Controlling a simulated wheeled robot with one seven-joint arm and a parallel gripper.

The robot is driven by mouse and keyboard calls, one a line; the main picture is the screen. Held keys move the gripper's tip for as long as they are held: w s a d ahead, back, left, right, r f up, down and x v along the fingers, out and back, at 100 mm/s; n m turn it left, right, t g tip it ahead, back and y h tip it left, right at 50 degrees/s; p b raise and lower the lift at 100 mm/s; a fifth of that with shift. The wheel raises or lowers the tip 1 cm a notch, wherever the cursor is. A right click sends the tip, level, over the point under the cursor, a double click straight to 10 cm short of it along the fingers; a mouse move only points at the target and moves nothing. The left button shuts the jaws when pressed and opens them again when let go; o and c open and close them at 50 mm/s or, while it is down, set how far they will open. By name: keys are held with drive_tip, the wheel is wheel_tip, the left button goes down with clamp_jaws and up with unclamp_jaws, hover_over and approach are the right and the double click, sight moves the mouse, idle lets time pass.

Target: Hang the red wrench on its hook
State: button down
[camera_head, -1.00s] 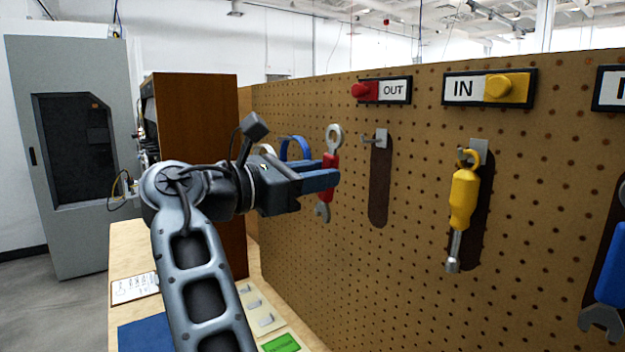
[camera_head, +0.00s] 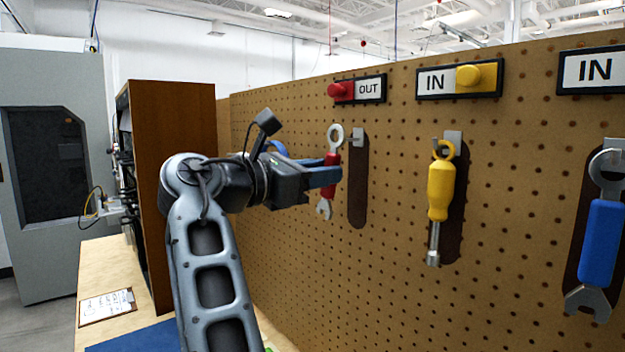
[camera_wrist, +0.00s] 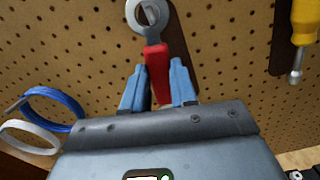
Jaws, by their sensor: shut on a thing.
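The red wrench (camera_head: 330,182) is upright, ring end up, with a grey open jaw at the bottom. My gripper (camera_head: 334,176) is shut on its red handle, which also shows between the blue fingers in the wrist view (camera_wrist: 155,59). The wrench's ring sits just left of the metal hook (camera_head: 357,137), at about the hook's height. The hook's tip reaches toward the ring; whether it passes through the ring I cannot tell. Below the hook is a bare dark wrench-shaped patch (camera_head: 358,190). Above it, a sign with a red knob reads OUT (camera_head: 370,89).
A yellow screwdriver (camera_head: 439,195) and a blue wrench (camera_head: 600,240) hang to the right on the pegboard (camera_head: 400,290), under IN signs. Blue and white rings (camera_wrist: 50,105) are at left in the wrist view. A brown cabinet (camera_head: 175,130) stands at left.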

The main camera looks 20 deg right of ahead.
drive_tip(key=shift+b+x, duration=0.55)
drive_tip(key=shift+x, duration=0.2)
drive_tip(key=shift+d+p, duration=0.2)
drive_tip(key=shift+p, duration=0.3)
drive_tip(key=shift+w+d+f+p, duration=0.1)
drive_tip(key=shift+d+f+p, duration=0.25)
drive_tip(key=shift+p, duration=0.4)
drive_tip(key=shift+w+f, duration=0.1)
drive_tip(key=shift+f, duration=0.15)
drive_tip(key=c, duration=0.8)
unclamp_jaws()
